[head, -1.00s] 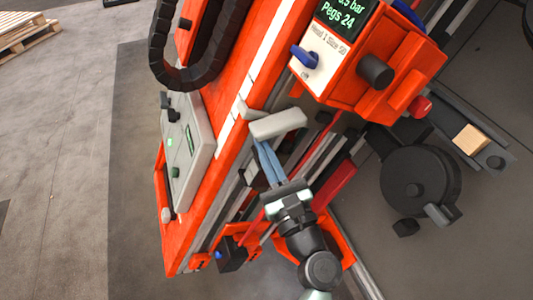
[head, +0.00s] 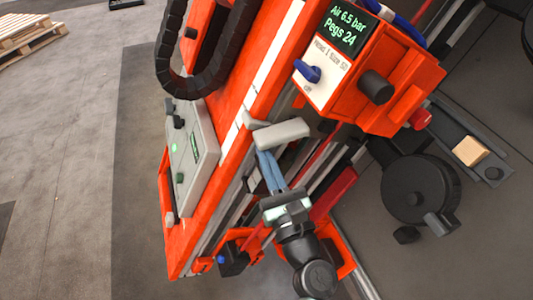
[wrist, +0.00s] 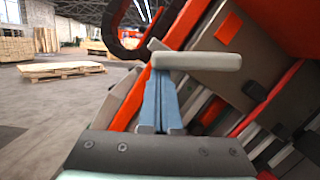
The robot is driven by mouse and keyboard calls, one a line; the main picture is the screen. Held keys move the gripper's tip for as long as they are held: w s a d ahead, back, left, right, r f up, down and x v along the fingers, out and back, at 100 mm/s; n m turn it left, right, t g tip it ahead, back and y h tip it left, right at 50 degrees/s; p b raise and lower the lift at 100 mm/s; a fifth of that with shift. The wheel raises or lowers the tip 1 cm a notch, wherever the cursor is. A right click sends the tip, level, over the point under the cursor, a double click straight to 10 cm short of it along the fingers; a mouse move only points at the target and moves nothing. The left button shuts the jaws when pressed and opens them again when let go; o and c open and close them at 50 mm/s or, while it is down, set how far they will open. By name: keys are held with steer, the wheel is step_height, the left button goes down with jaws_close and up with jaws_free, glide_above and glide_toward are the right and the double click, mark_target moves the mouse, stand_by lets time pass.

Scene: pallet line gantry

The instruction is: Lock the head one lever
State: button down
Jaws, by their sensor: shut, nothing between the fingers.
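A pale grey lever handle (head: 282,133) sticks out from the orange gantry below the head unit, in the middle of the head view. The same handle (wrist: 195,61) lies across the top of my fingers in the wrist view. My gripper (head: 262,155) has its blue fingers together, with nothing between them. The fingertips (wrist: 162,70) are right at the handle's underside and left part; I cannot tell whether they touch. The orange head unit (head: 400,72) has a label that seems to read "Head 1 Size 50" and a blue knob (head: 308,71).
A grey control panel (head: 195,152) is left of the lever. A black cable chain (head: 172,60) hangs above it. Rails and red bars run close beside my gripper. A black round reel (head: 415,190) stands at right. The floor (head: 70,170) at left is open.

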mark_target(262, 147)
steer(key=shift+s+a+r+m+h+p, duration=0.1)
steer(key=shift+r+m+h+p, duration=0.15)
steer(key=shift+r+m+p, duration=0.4)
steer(key=shift+w+a+r+m+h+p, duration=0.15)
steer(key=shift+r+m+p, duration=0.25)
steer(key=shift+m+p, duration=0.5)
steer(key=shift+s+a+r+m+h+p, duration=0.15)
steer(key=shift+r+m+h+p, duration=0.15)
steer(key=shift+r+m+p, duration=0.45)
steer(key=m+p, duration=0.1)
steer(key=r+m+h+p, duration=0.1)
steer(key=m+p, duration=0.1)
steer(key=shift+d, duration=0.1)
steer(key=shift+p, duration=0.3)
